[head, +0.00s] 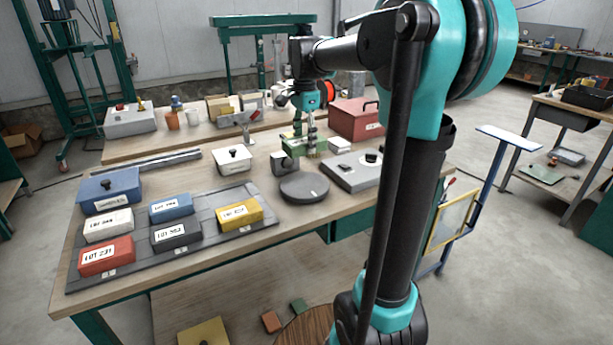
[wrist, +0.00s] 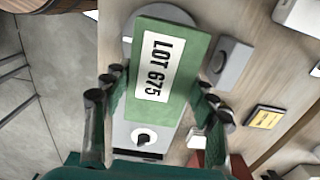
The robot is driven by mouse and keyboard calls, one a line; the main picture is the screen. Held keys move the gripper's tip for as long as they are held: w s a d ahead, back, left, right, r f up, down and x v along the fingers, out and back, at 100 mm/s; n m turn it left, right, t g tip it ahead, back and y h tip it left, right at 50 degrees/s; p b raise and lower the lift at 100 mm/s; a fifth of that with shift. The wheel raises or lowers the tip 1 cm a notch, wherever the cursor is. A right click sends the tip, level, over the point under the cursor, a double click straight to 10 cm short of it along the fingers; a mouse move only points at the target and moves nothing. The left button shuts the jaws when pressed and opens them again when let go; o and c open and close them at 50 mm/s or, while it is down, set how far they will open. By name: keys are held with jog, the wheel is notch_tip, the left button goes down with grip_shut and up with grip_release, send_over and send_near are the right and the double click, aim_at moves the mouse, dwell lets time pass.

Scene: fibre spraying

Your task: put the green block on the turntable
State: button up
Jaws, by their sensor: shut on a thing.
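The green block (head: 295,146), labelled LOT 675 in the wrist view (wrist: 175,58), is between the fingers of my gripper (head: 307,138). My gripper also shows in the wrist view (wrist: 156,100), shut on the block's two long sides. The turntable (head: 305,189) is a dark grey round disc near the front edge of the bench, with nothing on it. The block is held above the bench, just behind and above the disc in the head view. In the wrist view the block hides much of the turntable (wrist: 160,12).
A grey box with a knob (head: 352,172) stands right of the turntable, and a small grey unit (head: 284,164) stands at its back left. A grey mat (head: 185,245) with several labelled blocks lies at left. A red case (head: 355,118) stands behind.

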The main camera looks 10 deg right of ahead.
aim_at(305, 184)
notch_tip(305, 184, down, 12)
jog(key=shift+r, duration=0.1)
dwell(0.4)
jog(key=o, duration=1.7)
jog(key=shift+f, duration=0.2)
jog(key=shift+r, duration=0.1)
notch_tip(305, 184, up, 12)
jog(key=shift+r, duration=0.1)
